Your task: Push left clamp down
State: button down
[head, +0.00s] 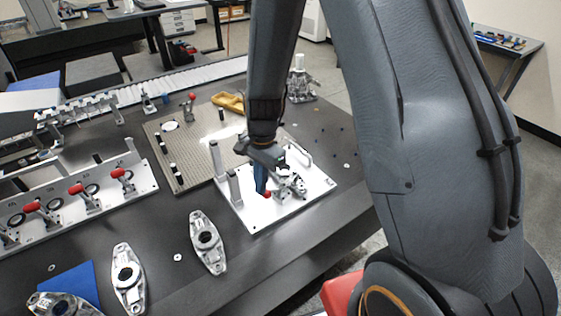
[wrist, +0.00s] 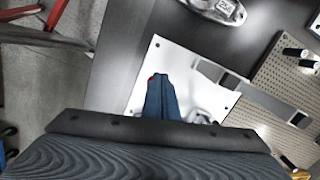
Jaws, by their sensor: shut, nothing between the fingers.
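My gripper (head: 261,184) has blue fingers pressed together and points down over a white fixture plate (head: 318,182). Its tips are beside or touching a small red clamp tip (head: 267,194); I cannot tell which. The metal clamp body (head: 291,183) is on the plate just right of the fingers and is partly hidden by my wrist. In the wrist view the shut fingers (wrist: 160,88) reach over the white plate (wrist: 180,60), with a bit of red (wrist: 151,79) at their left edge. Metal clamp parts (wrist: 200,116) show right of the fingers, partly hidden.
Upright grey posts (head: 234,187) stand on the plate's left side. A perforated board (head: 190,150) lies behind it. A rail with several red-handled clamps (head: 75,195) stands at left. Loose metal castings (head: 207,243) lie in front. The dark table is clear right of the plate.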

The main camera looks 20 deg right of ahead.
jog(key=f, duration=0.1)
jog(key=s+a+f, duration=0.1)
jog(key=a+f, duration=0.1)
jog(key=f, duration=0.1)
jog(key=shift+s+a, duration=0.2)
jog(key=shift+s, duration=0.1)
jog(key=shift+r, duration=0.1)
dwell(1.1)
jog(key=s+a+r, duration=0.1)
jog(key=a+r, duration=0.1)
jog(key=r, duration=0.4)
jog(key=s+a+r, duration=0.2)
jog(key=r, duration=0.4)
jog(key=w+d+r+b, duration=0.5)
jog(key=w+d+b, duration=0.15)
jog(key=d, duration=0.35)
jog(key=shift+y, duration=0.3)
jog(key=f+p, duration=0.1)
jog(key=f, duration=0.3)
jog(key=a+f+p, duration=0.1)
jog(key=f, duration=0.4)
jog(key=s+a+f+p, duration=0.1)
jog(key=f+p, duration=0.1)
jog(key=f, duration=0.2)
jog(key=shift+f, duration=0.35)
jog(key=shift+s, duration=0.1)
